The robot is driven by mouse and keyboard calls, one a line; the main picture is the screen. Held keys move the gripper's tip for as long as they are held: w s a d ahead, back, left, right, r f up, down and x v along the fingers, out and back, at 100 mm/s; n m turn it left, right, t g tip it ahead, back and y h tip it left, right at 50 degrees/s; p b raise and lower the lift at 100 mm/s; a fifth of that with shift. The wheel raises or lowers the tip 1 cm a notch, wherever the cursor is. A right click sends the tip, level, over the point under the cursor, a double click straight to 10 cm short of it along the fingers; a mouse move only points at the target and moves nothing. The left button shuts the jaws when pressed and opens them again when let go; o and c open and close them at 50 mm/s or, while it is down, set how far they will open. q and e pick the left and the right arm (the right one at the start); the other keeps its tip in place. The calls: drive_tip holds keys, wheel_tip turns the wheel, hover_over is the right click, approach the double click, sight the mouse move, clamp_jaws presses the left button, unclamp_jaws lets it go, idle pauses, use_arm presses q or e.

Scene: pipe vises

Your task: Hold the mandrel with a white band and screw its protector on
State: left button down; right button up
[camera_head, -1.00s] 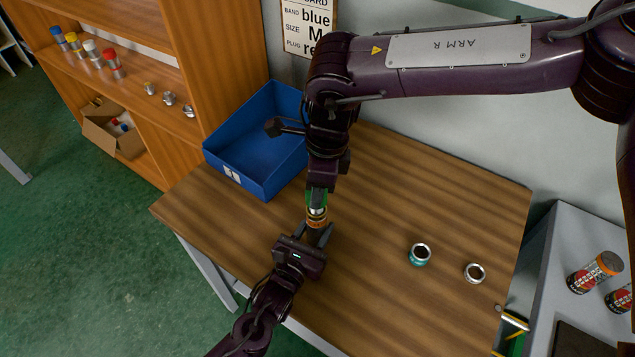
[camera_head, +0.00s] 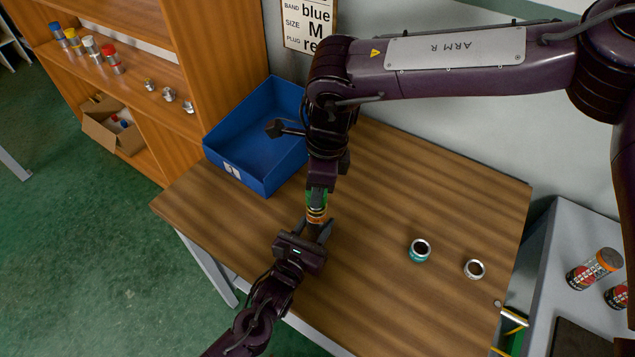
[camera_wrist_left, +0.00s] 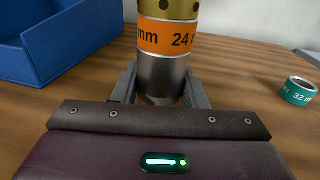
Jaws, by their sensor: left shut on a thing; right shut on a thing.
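My left gripper (camera_head: 316,234) is shut on an upright silver cylinder, seen between its fingers in the left wrist view (camera_wrist_left: 162,75). The cylinder has an orange band (camera_wrist_left: 168,38) printed with 24 mm and a brass collar (camera_wrist_left: 168,8) with holes above it. I see no white band on it. The orange band also shows in the head view (camera_head: 317,213). My right gripper (camera_head: 318,188) points down from above and is shut on a small greenish piece (camera_head: 317,197) in line with the cylinder's top. Whether the two pieces are threaded together I cannot tell.
A teal ring (camera_head: 419,251) marked 32 mm and a silver ring (camera_head: 474,269) lie on the wooden table (camera_head: 400,310). A blue bin (camera_head: 232,175) stands at the back left. Shelves (camera_head: 150,60) with containers stand left; a grey side table (camera_head: 545,290) is right.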

drive_tip(key=m, duration=0.6)
drive_tip(key=shift+s+a+m+t, duration=0.1)
drive_tip(key=shift+s+m+t, duration=0.05)
drive_tip(key=shift+m+t, duration=0.25)
drive_tip(key=m, duration=0.3)
drive_tip(key=m+h, duration=0.1)
drive_tip(key=m, duration=0.2)
drive_tip(key=shift+m+t, duration=0.3)
drive_tip(key=shift+m, duration=0.1)
drive_tip(key=m, duration=0.6)
drive_tip(key=shift+a+m+h, duration=0.15)
drive_tip(key=shift+m+h, duration=0.25)
drive_tip(key=m, duration=0.6)
drive_tip(key=shift+m+h, duration=0.3)
drive_tip(key=m+g, duration=0.1)
drive_tip(key=m, duration=0.6)
drive_tip(key=shift+w, duration=0.2)
drive_tip(key=m+g, duration=0.1)
drive_tip(key=m, duration=0.6)
drive_tip(key=shift+w+f, duration=0.1)
drive_tip(key=m, duration=0.7)
drive_tip(key=shift+g, duration=0.3)
drive_tip(key=m, duration=0.3)
drive_tip(key=m+y, duration=0.1)
drive_tip(key=m, duration=0.1)
drive_tip(key=shift+d+m, duration=0.2)
drive_tip(key=shift+m, duration=0.2)
drive_tip(key=o, duration=0.9)
